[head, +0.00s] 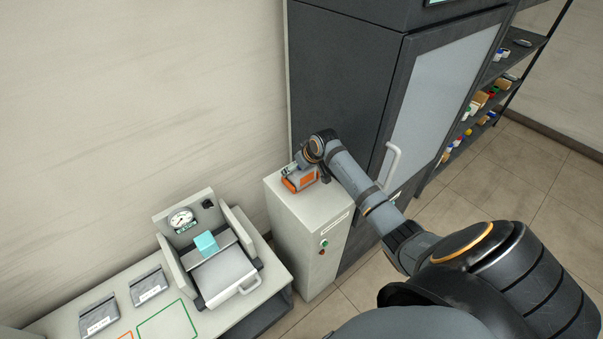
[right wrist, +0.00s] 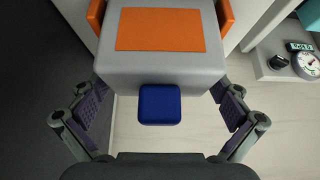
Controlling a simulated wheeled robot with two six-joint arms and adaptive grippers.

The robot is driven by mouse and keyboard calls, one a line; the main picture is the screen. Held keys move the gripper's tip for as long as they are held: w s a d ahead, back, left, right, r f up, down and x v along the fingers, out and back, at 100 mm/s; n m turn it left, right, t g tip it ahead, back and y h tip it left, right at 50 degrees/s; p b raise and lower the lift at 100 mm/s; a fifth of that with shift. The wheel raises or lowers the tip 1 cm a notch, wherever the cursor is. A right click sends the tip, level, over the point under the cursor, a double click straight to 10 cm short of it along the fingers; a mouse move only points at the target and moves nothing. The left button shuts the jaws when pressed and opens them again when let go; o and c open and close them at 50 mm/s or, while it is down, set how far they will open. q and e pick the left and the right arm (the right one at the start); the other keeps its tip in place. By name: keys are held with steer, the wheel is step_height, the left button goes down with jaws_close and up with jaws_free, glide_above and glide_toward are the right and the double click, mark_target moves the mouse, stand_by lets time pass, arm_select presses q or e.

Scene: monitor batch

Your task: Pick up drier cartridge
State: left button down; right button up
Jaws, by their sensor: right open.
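The drier cartridge (head: 300,181), as I take it, is a grey block with orange parts on top of the white cabinet (head: 303,205) in the head view. In the right wrist view the grey body (right wrist: 160,67) has an orange panel on top, orange side pieces and a blue square piece (right wrist: 159,104) on its near end. My right gripper (right wrist: 160,110) is open, with one finger on each side of the near end and gaps between fingers and body. In the head view my right gripper (head: 309,171) is at the cartridge and partly covers it. My left gripper is not in view.
The tall dark cabinet (head: 345,80) stands close beside the white cabinet. A bench (head: 75,318) at lower left holds a press-like device with a gauge (head: 182,219), a teal block (head: 206,243) and grey pouches (head: 148,285). Shelves (head: 490,105) stand at far right.

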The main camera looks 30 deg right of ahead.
steer(key=shift+w+f, duration=0.15)
steer(key=shift+f, duration=0.05)
steer(key=shift+c, duration=1.3)
steer(key=shift+r, duration=0.15)
steer(key=c, duration=1.1)
